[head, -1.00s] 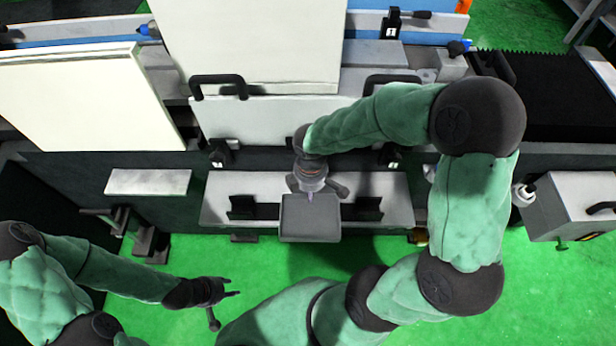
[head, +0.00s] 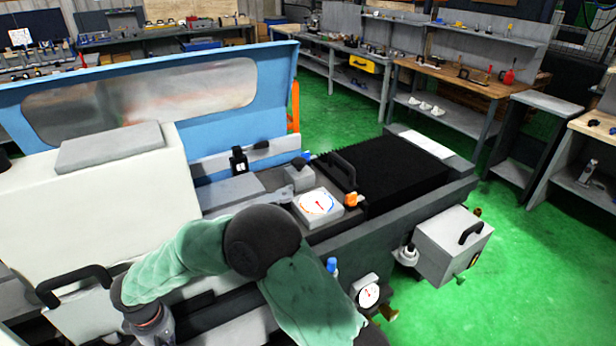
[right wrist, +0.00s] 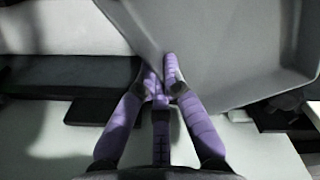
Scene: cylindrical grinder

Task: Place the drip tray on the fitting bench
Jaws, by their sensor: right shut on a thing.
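The drip tray (right wrist: 235,50) is a grey, shallow tray with a raised rim, seen large and tilted in the right wrist view. My right gripper (right wrist: 162,72) is shut on its edge, with the purple fingers close together at the rim. In the head view only my right arm and wrist show at the bottom; the fingers and the tray are out of frame. My left gripper is not in view. A wood-topped bench (head: 455,82) with small tools stands at the back right; another wood-topped bench (head: 600,128) is at the right edge. I cannot tell which is the fitting bench.
The grinder, with its blue hood (head: 210,75), black bellows (head: 385,172) and dial gauge (head: 318,204), fills the left and middle. A grey box (head: 440,250) juts from its right side. Green floor (head: 530,255) is clear between grinder and benches.

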